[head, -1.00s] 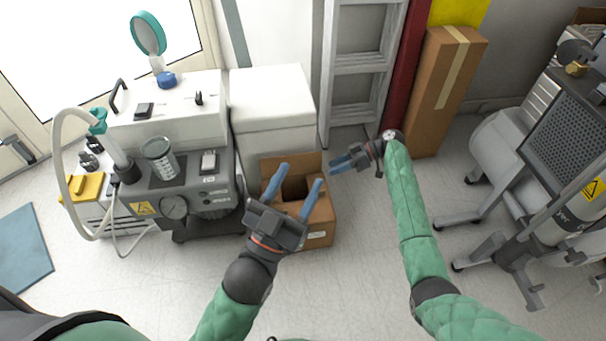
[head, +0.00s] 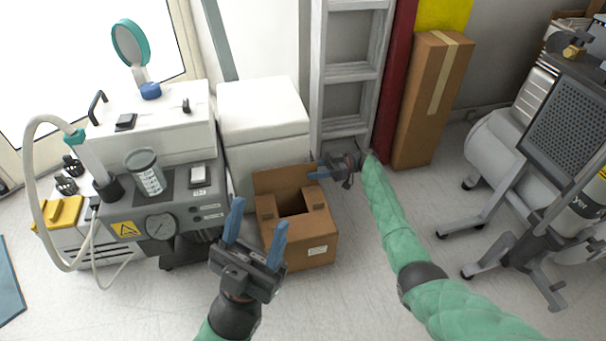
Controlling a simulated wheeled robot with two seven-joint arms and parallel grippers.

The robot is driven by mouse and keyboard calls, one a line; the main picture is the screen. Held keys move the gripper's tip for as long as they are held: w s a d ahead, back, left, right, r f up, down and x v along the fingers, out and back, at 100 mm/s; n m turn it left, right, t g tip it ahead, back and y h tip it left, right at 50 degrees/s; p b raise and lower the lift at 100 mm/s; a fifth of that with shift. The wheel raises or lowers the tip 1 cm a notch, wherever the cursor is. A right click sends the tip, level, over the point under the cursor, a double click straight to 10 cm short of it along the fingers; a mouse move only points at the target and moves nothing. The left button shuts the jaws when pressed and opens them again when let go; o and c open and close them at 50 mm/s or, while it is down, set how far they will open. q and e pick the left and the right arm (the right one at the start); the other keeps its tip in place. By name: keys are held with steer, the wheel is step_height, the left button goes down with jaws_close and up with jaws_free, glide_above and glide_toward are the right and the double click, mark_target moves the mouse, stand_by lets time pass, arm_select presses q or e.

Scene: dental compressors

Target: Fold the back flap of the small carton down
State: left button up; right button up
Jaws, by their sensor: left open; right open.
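The small carton (head: 318,236) is an open brown cardboard box on the floor. Its back flap (head: 278,181) stands up along the rear edge, against or just in front of the white cabinet. The side flaps lie low beside the dark opening. My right gripper (head: 316,170) is open and empty at the right end of the back flap, fingers pointing left; I cannot tell whether it touches. My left gripper (head: 260,212) is open and empty, in front of the carton's left side, fingers pointing up in the picture. It hides part of the carton's left edge.
A grey compressor unit (head: 190,221) with gauge and hose stands left of the carton, and a white cabinet (head: 262,108) behind it. A ladder (head: 349,72), a red post (head: 396,80) and a tall carton (head: 428,105) stand behind right. Floor right of the carton is clear.

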mark_target(304, 172)
steer(key=shift+b+x, duration=0.35)
steer(key=shift+x, duration=1.4)
jaws_close()
